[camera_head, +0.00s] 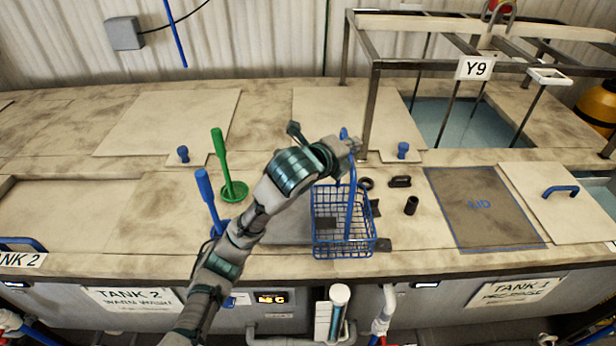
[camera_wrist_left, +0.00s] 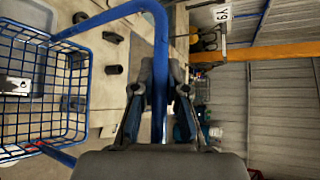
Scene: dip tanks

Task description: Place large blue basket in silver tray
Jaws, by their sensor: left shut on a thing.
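The large blue basket (camera_head: 342,232) is a wire basket with a tall handle, at the middle of the counter in the head view. My left gripper (camera_head: 347,148) is shut on the top of its handle, and the basket hangs below it. In the left wrist view, the handle runs between the fingers of my left gripper (camera_wrist_left: 160,95), and the basket (camera_wrist_left: 40,95) is at the left. A flat grey surface (camera_head: 287,232), apparently the silver tray, lies left of and partly under the basket; my arm and the basket hide much of it. I cannot tell whether the basket touches it.
Green (camera_head: 219,160) and blue (camera_head: 206,190) upright-handled tools stand left of my arm. Small dark parts (camera_head: 411,206) lie right of the basket. A lid with a blue handle (camera_head: 560,191) is at the right. A metal frame (camera_head: 375,90) rises over an open tank behind.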

